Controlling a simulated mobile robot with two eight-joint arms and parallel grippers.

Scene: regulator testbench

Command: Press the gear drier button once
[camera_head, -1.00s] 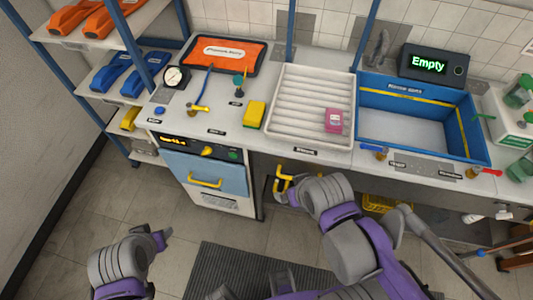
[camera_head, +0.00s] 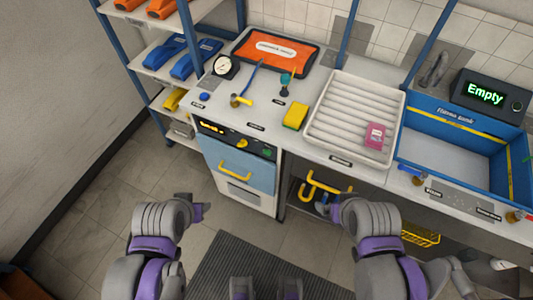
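The gear drier (camera_head: 240,170) is the low unit under the bench, with a light blue door and a yellow handle (camera_head: 235,172). Its dark top panel holds a lit orange display (camera_head: 211,127), a yellow knob (camera_head: 240,144) and a green button (camera_head: 267,153) at the right end. The door looks closed. My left gripper (camera_head: 203,212) is below and in front of the drier, apart from it. My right gripper (camera_head: 326,208) is right of the drier, near a yellow bent bar (camera_head: 314,186) under the bench. Finger opening is unclear on both.
The bench top carries a gauge (camera_head: 224,66), a yellow sponge (camera_head: 295,116), a white ribbed tray (camera_head: 346,84) with a pink item (camera_head: 375,135), and a blue sink (camera_head: 452,112). A shelf rack stands at left. The floor before the drier is open, with a dark mat (camera_head: 265,268).

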